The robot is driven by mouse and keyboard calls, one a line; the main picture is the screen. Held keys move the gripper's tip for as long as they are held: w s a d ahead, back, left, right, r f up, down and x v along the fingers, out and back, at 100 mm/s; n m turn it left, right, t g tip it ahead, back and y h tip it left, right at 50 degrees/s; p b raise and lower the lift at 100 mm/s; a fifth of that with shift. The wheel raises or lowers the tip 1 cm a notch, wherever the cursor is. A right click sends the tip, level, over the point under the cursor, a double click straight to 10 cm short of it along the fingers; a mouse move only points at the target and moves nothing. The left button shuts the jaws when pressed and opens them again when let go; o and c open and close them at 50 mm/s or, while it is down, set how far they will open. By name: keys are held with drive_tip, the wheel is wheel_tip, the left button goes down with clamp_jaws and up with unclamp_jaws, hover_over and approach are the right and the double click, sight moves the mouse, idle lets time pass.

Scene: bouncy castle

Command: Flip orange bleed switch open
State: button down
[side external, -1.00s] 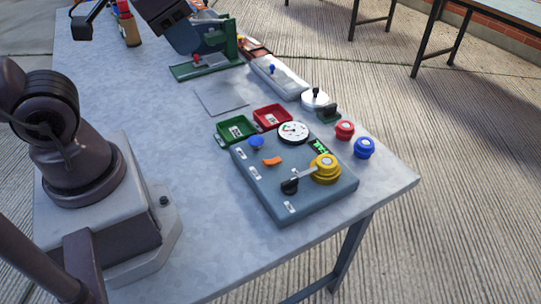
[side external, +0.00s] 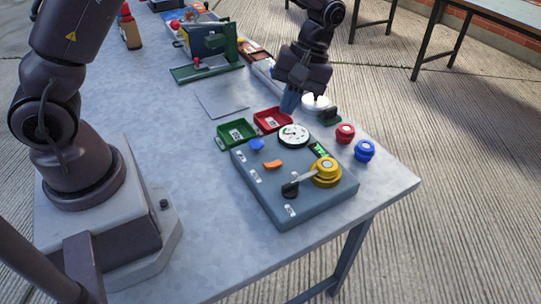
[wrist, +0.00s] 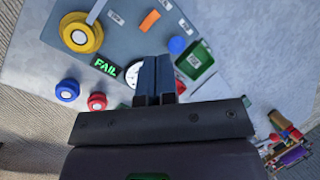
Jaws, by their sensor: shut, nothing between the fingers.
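The orange bleed switch (side external: 272,164) is a small bar on top of the blue-grey panel box (side external: 300,206), between a blue knob (side external: 257,144) and the yellow valve (side external: 326,172). It also shows in the wrist view (wrist: 150,20), above the fingers. My gripper (side external: 289,103) is shut and empty. It points down beyond the far edge of the box, above the red tray and apart from the switch. In the wrist view my closed fingers (wrist: 154,76) partly cover the white gauge.
A green tray (side external: 236,133) and red tray (side external: 272,119) stand behind the box. The gauge (side external: 293,136) and a green "FAIL" display (wrist: 106,67) are on the box. Red (side external: 345,133) and blue (side external: 364,150) caps lie to the right. The yellow valve's black-ended lever reaches toward the front left.

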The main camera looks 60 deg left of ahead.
sight(267, 166)
drive_tip(key=shift+w+d+r+n+g, duration=0.15)
drive_tip(key=shift+w+n, duration=0.2)
drive_tip(key=shift+n, duration=0.75)
drive_tip(key=shift+w+a+f+n+g, duration=0.1)
drive_tip(key=shift+w+n, duration=0.25)
drive_tip(key=shift+n, duration=0.75)
drive_tip(key=shift+w+d+r+n+g, duration=0.15)
drive_tip(key=shift+w+n, duration=0.2)
drive_tip(key=shift+n, duration=0.75)
drive_tip(key=shift+f, duration=0.15)
drive_tip(key=x, duration=1.4)
drive_tip(key=shift+s, duration=0.1)
drive_tip(key=shift+s+f+t, duration=0.15)
drive_tip(key=shift+f+t, duration=0.05)
drive_tip(key=shift+t, duration=0.3)
